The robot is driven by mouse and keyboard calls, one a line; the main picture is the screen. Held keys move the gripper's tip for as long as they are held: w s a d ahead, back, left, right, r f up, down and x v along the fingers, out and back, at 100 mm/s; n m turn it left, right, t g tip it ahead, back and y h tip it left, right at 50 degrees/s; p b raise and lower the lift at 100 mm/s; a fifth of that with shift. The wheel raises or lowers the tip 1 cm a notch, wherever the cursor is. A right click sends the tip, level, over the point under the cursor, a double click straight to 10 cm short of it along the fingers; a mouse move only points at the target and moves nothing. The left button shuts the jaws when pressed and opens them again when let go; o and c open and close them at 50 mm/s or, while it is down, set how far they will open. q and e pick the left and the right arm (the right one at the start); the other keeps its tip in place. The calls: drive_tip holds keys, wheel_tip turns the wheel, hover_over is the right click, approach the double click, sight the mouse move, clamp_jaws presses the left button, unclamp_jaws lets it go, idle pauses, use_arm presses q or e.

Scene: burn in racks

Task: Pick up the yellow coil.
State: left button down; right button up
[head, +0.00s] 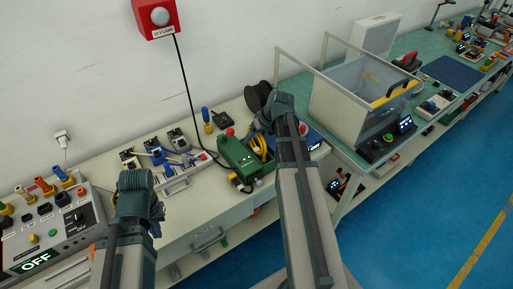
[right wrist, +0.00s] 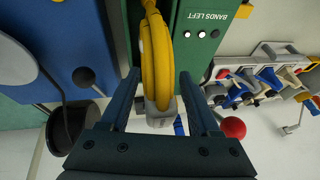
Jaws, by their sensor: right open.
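The yellow coil (head: 260,147) lies against the green box (head: 238,155) on the bench in the head view, partly behind my right arm. In the right wrist view the coil (right wrist: 155,62) is a looped yellow band beside the green box marked "BANDS LEFT" (right wrist: 205,35). My right gripper (right wrist: 158,76) is open, with one finger on each side of the coil's near end. I cannot tell whether either finger touches it. A pale grey piece (right wrist: 160,115) shows at the coil's near end. My left gripper (head: 138,200) is over the bench at left; its fingers are hidden.
A blue panel (right wrist: 75,40) and a black cup-like part (right wrist: 72,125) are beside the coil. A red ball knob (right wrist: 232,127) is close to the right finger. A tool tray (head: 185,178) stands left of the green box, and a clear-fronted bin (head: 345,105) stands to its right.

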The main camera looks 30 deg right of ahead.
drive_tip(key=shift+r, duration=0.1)
clamp_jaws()
idle(0.5)
wheel_tip(320, 180, up, 10)
drive_tip(key=p, duration=1)
drive_tip(key=shift+f+b, duration=0.3)
drive_tip(key=shift+f, duration=0.05)
drive_tip(key=shift+s, duration=0.1)
